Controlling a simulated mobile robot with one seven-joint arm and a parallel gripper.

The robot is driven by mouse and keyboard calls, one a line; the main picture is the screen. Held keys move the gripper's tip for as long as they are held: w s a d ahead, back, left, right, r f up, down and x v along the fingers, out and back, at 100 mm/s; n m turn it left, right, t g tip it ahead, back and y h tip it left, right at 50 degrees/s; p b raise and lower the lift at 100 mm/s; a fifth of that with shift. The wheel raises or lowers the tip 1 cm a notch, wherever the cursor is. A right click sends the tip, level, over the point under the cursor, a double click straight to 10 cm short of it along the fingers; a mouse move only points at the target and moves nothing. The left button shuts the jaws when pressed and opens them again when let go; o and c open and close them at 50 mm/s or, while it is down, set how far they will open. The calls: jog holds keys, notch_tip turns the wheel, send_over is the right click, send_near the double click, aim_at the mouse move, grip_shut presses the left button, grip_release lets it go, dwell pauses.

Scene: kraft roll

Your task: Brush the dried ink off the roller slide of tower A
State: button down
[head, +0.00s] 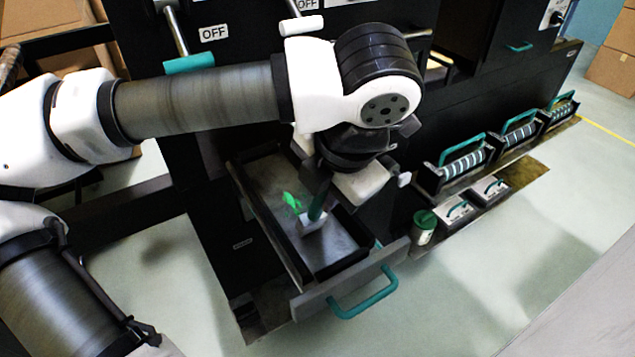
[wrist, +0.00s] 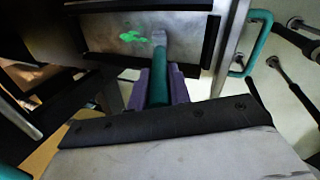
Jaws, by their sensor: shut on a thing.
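The roller slide (head: 340,252) is pulled out from the dark tower like a shallow open tray, with a grey metal floor and a teal front handle (head: 365,297). A bright green ink patch (head: 292,201) lies on its floor; it also shows in the wrist view (wrist: 131,36). My gripper (head: 318,188) is shut on the teal handle of a brush (wrist: 158,85), with purple finger pads on both sides of it. The brush's pale head (head: 313,222) is at the slide floor, just right of the ink. I cannot tell whether it touches the floor.
Rollers with teal handles (head: 465,162) stand in a row at the right. A green-lidded can (head: 424,228) and small cases (head: 458,210) stand before them. Two levers with "OFF" labels (head: 214,33) are above my arm. Open floor lies at the lower right.

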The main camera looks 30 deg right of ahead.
jog(key=shift+b, duration=0.4)
jog(key=shift+w+b, duration=1.5)
jog(key=shift+w, duration=3.7)
jog(key=shift+s+d+b, duration=0.2)
jog(key=shift+s+b, duration=0.25)
jog(key=shift+s, duration=0.75)
jog(key=shift+s+d+b, duration=0.2)
jog(key=shift+s+b, duration=0.2)
jog(key=shift+s, duration=0.8)
jog(key=shift+s+d+b, duration=0.2)
jog(key=shift+s+b, duration=0.25)
jog(key=shift+s, duration=0.75)
jog(key=s, duration=0.3)
jog(key=shift+s+b, duration=0.15)
jog(key=shift+b, duration=0.2)
